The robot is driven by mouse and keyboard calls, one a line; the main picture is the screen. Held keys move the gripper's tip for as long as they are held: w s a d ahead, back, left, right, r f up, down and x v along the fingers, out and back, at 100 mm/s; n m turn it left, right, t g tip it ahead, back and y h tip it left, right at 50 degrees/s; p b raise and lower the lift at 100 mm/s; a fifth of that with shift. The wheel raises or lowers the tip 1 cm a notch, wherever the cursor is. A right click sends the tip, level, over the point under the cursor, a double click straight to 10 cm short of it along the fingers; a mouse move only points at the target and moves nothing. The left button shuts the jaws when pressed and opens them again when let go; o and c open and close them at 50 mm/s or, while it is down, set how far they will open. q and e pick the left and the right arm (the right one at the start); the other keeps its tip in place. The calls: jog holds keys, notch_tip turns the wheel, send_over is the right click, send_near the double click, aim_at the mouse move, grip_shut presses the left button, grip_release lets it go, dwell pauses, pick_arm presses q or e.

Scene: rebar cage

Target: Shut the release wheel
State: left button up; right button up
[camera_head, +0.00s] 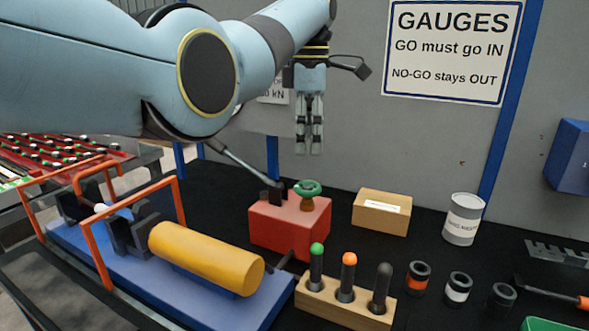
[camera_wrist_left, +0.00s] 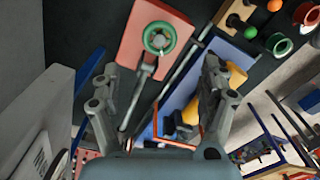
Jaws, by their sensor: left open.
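The release wheel is a small green handwheel (camera_head: 308,188) on a brass-coloured stem, on top of a red block (camera_head: 290,226) in the middle of the bench. In the left wrist view the green wheel (camera_wrist_left: 159,38) shows from above, beyond the fingertips. A metal lever with a dark end rises from the block beside the wheel. My left gripper (camera_head: 309,150) hangs pointing down above and behind the red block, apart from the wheel. Its fingers (camera_wrist_left: 157,80) are spread and empty in the wrist view. My right gripper is not in view.
A blue bench unit with a yellow cylinder (camera_head: 205,258) and orange guard frames stands left of the red block. A wooden rack (camera_head: 344,304) with several gauges is in front. A cardboard box (camera_head: 381,212) and a grey can (camera_head: 463,219) stand to the right.

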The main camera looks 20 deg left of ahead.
aim_at(307, 186)
pick_arm(q)
notch_tip(307, 186, down, 10)
jog(key=shift+f, duration=0.1)
dwell(0.4)
jog(key=c, duration=1.2)
